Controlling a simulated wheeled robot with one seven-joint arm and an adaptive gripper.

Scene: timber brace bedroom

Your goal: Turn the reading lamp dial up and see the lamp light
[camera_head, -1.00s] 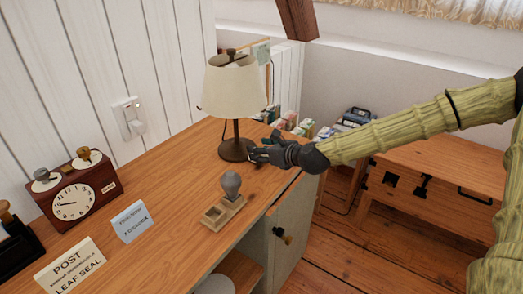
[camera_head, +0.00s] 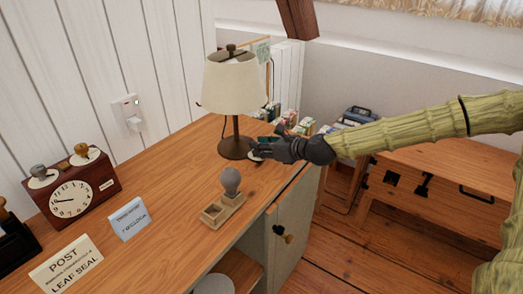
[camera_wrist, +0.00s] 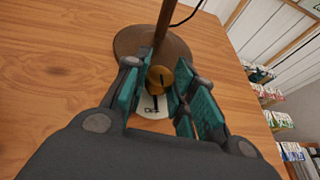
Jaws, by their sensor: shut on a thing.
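The reading lamp (camera_head: 233,85) has a cream shade and a dark round base (camera_head: 234,150), and stands at the back of the wooden desk. The shade looks unlit. In the wrist view the lamp base (camera_wrist: 135,43) is at the top, with its stem rising from it. A brass dial (camera_wrist: 159,79) with a dark pointer mark sits at the front of the base, above a white label (camera_wrist: 153,106) whose print is too small to read. My gripper (camera_wrist: 161,84), with teal finger pads, is shut on the dial. In the head view my gripper (camera_head: 262,148) hides the dial.
A clock (camera_head: 72,198), two cards and a grey bulb in a wooden holder (camera_head: 223,209) stand on the desk left of and in front of my gripper. A wall switch with a plug (camera_head: 131,115) is at the back left. Books and boxes stand beyond the desk.

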